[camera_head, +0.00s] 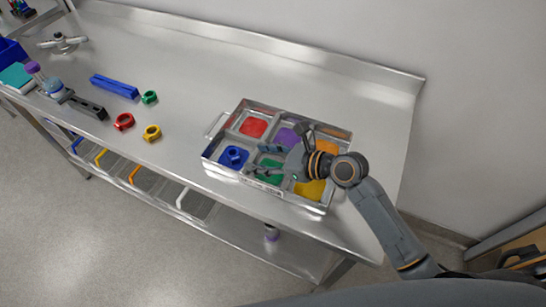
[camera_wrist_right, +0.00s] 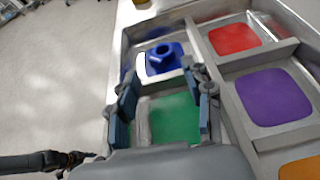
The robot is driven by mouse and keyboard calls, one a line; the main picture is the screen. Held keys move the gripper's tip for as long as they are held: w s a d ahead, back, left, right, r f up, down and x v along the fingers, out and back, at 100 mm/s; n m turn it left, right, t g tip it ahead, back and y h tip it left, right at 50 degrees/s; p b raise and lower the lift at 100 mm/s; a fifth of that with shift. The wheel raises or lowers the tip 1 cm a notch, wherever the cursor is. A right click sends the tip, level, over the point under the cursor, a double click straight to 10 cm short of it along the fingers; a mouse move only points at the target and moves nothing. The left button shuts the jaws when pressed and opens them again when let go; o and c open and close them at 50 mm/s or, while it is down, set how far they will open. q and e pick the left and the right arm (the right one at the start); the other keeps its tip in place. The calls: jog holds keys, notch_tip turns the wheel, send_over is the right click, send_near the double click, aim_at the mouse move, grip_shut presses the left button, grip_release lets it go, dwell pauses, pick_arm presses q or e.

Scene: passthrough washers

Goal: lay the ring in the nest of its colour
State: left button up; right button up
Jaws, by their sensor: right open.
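A blue ring with a raised collar (camera_head: 233,157) lies on the blue nest of the metal tray (camera_head: 222,133); it also shows in the right wrist view (camera_wrist_right: 163,56). My right gripper (camera_head: 264,160) is open and empty, low over the green nest (camera_wrist_right: 174,120). Its fingers are apart from the blue ring. The red nest (camera_head: 254,127), purple nest (camera_head: 287,138) and yellow nest (camera_head: 310,190) show no ring. A green ring (camera_head: 149,97), a red ring (camera_head: 123,121) and a yellow ring (camera_head: 152,132) lie on the bench left of the tray. My left gripper is not seen.
The steel bench (camera_head: 200,75) has free room behind and left of the tray. A blue bar (camera_head: 114,87) and a dark bar (camera_head: 88,108) lie near the rings. A raised ledge (camera_head: 290,52) runs along the back. An orange nest (camera_head: 335,147) is partly hidden by my right arm.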

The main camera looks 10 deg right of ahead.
jog(key=shift+v, duration=1.95)
